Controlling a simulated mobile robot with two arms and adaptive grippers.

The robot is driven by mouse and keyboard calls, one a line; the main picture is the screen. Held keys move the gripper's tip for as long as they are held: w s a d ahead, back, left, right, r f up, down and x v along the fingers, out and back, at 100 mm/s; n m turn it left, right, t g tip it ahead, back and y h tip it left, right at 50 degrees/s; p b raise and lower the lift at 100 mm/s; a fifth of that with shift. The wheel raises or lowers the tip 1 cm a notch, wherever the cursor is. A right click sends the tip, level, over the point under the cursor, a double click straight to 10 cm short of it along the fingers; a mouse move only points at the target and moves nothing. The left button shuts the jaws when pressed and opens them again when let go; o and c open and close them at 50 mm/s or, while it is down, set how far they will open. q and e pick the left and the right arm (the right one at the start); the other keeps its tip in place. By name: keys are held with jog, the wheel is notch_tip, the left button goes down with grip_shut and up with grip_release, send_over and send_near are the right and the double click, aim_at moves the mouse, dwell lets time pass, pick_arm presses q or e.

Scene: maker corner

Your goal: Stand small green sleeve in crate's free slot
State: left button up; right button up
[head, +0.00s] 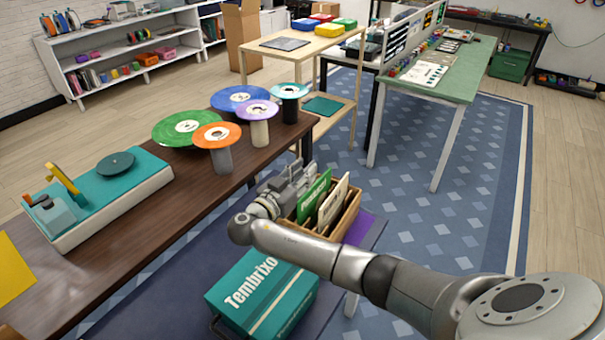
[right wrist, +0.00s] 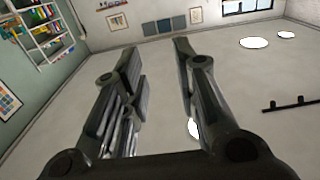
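The wooden crate (head: 344,224) stands at the centre of the head view, partly hidden by my right arm. A green sleeve (head: 313,196) with pale lettering stands in it, tilted, and a cream sleeve (head: 334,202) stands to its right. A slot gap cannot be made out clearly. My right gripper (head: 289,168) is beside the crate's left end, near the green sleeve, with its fingers pointing up. In the right wrist view its fingers (right wrist: 160,62) are apart with nothing between them. My left gripper is not in view.
The crate sits on a low surface beside a teal box (head: 262,296) marked Tembrixo. A dark wooden table (head: 135,213) at left bears a teal record player (head: 110,200) and several coloured discs on stands, including an orange one (head: 217,135). Open floor lies to the right.

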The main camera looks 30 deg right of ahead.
jog(key=shift+r+p, duration=0.4)
jog(key=shift+p, duration=0.1)
jog(key=shift+v, duration=0.85)
jog(key=b+v, duration=0.3)
jog(key=v, duration=0.7)
jog(key=shift+a+r, duration=0.15)
jog(key=shift+a, duration=0.05)
jog(key=shift+s, duration=0.15)
